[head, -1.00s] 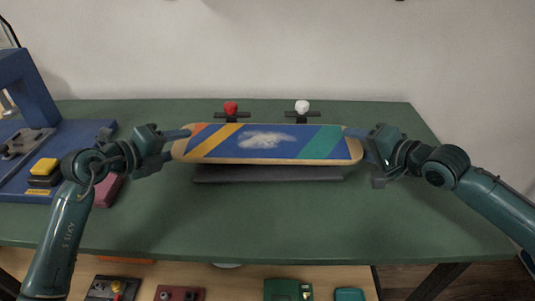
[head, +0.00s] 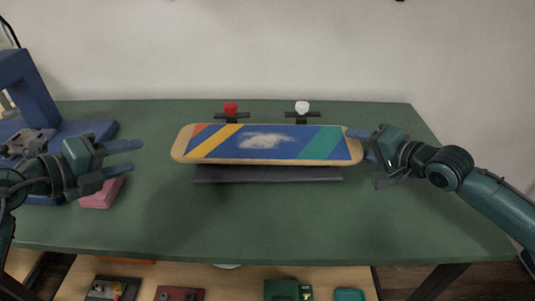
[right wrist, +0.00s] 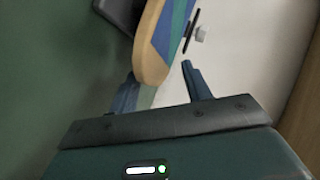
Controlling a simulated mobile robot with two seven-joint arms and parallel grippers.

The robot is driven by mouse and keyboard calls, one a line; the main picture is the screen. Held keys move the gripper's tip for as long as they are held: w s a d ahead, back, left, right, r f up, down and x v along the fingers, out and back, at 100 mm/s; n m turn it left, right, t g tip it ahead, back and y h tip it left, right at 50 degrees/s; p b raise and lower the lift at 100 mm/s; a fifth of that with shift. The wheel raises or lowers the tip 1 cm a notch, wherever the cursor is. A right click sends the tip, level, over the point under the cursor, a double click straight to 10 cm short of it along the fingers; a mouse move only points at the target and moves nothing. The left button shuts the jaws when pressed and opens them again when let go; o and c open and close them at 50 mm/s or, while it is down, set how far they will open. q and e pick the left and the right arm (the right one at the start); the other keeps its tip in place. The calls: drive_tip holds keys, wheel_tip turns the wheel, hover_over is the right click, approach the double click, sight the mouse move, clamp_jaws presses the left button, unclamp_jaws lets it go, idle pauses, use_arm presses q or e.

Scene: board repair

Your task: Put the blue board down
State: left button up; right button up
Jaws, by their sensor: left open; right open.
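The blue board (head: 268,150) is a skateboard deck with orange, yellow and green stripes and a whitish worn patch in its middle. In the head view it lies level across a dark support (head: 268,174) on the green table. My left gripper (head: 124,158) is open and empty, well to the left of the board's left end. My right gripper (head: 368,152) is at the board's right end. In the right wrist view, the board's rounded end (right wrist: 152,66) is between the open fingers of my right gripper (right wrist: 160,85), with a gap visible on the right side.
Red (head: 231,108) and white (head: 302,107) knobs on dark stands are behind the board. A blue press-like machine (head: 28,85) stands at the left, near a pink block (head: 101,194). The green table (head: 280,225) is clear in front. Several items sit on a lower shelf.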

drive_tip(key=v, duration=1.1)
drive_tip(key=shift+s, duration=0.25)
drive_tip(key=shift+r, duration=0.1)
